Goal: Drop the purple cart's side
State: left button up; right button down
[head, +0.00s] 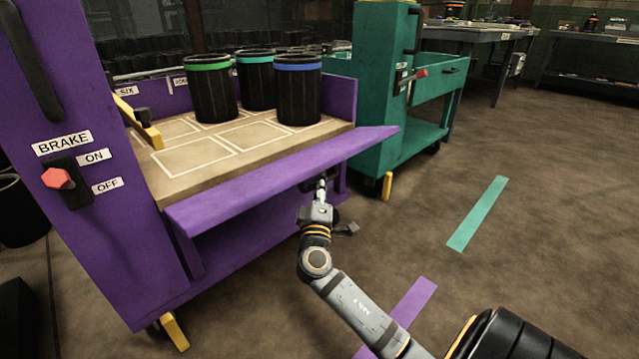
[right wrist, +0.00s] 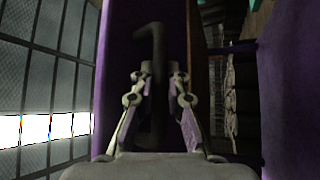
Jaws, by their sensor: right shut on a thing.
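The purple cart (head: 95,215) stands at the left in the head view. Its side (head: 275,178) is a long purple panel along the deck's near edge, tilted outward and down to a shallow slope. My right gripper (head: 320,183) is under the panel's outer edge, towards its right end. In the right wrist view, the right gripper (right wrist: 160,110) is shut on a black handle (right wrist: 153,65) fixed to the purple panel. In the head view the handle is mostly hidden by the gripper. My left gripper is not in view.
Black bins with green, teal and blue rims, such as the blue-rimmed bin (head: 298,90), stand on the deck (head: 185,175). A brake switch (head: 65,180) is on the cart's end. A teal cart (head: 385,95) stands close behind. Floor to the right is open.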

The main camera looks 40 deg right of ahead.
jog(key=c, duration=1.3)
grip_release()
jog(key=shift+c, duration=0.2)
